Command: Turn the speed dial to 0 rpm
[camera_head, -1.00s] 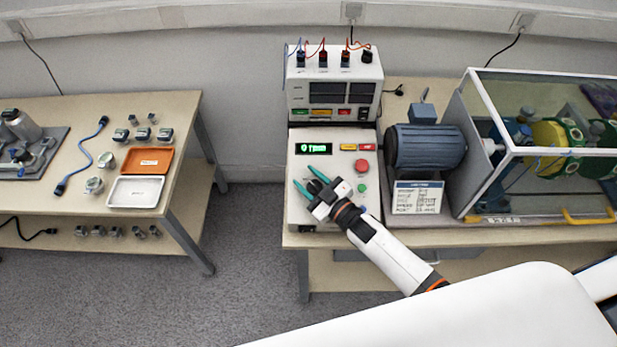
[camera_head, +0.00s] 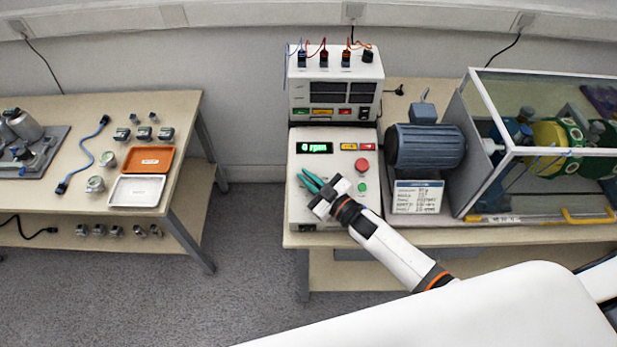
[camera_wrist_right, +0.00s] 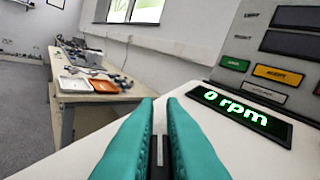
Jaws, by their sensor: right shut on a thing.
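The control box (camera_head: 303,212) stands on the right bench with its sloped panel facing up. Its green display (camera_head: 314,148) reads 0 rpm, and the same reading shows on the display in the right wrist view (camera_wrist_right: 242,112). My right gripper (camera_head: 312,181) is low over the left part of the panel, below the display. Its teal fingers (camera_wrist_right: 160,120) are close together, shut on the speed dial. The dial is hidden by the fingers and hand, so its pointer cannot be read. My left gripper is not in view.
A red button (camera_head: 362,165) and a green button (camera_head: 362,187) sit right of my gripper. A meter unit (camera_head: 300,90) with cables stands behind. A blue motor (camera_head: 425,147) and a clear guard (camera_head: 545,92) are at the right. A side table (camera_head: 90,205) with trays stands left.

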